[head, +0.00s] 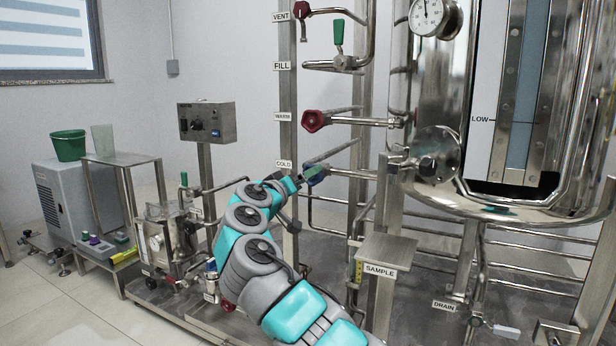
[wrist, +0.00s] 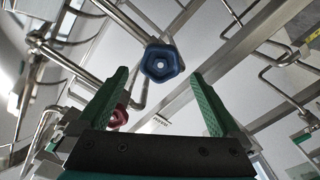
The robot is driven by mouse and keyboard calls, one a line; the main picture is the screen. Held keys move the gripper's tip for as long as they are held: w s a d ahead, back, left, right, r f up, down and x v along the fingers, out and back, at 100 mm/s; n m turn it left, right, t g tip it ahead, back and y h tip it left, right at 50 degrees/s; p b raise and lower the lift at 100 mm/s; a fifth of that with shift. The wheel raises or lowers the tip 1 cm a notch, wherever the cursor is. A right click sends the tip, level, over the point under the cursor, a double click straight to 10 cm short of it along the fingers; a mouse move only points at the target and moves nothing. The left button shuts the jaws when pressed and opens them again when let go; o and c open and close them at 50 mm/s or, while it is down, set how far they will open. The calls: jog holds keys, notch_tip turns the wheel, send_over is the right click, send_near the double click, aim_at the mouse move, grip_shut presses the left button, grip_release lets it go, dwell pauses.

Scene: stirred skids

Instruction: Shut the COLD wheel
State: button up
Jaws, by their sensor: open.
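The COLD wheel is a blue, roughly five-sided handwheel. In the head view the blue wheel (head: 315,174) sits on a horizontal pipe just right of the COLD label (head: 284,164). In the wrist view the blue wheel (wrist: 160,63) faces me, beyond the fingertips and roughly centred between them. My gripper (head: 297,181) is close beside the wheel at its left in the head view. In the wrist view my gripper (wrist: 161,82) shows two green fingers spread wide, with nothing between them. I cannot tell any contact with the wheel.
A red wheel (head: 314,121) by the WARM label is above the blue one. The steel tank (head: 436,200) stands at the right. A SAMPLE shelf (head: 388,248) is right of my arm. Pipes run close around.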

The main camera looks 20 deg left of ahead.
jog(key=shift+s+f, duration=0.1)
jog(key=shift+s, duration=0.95)
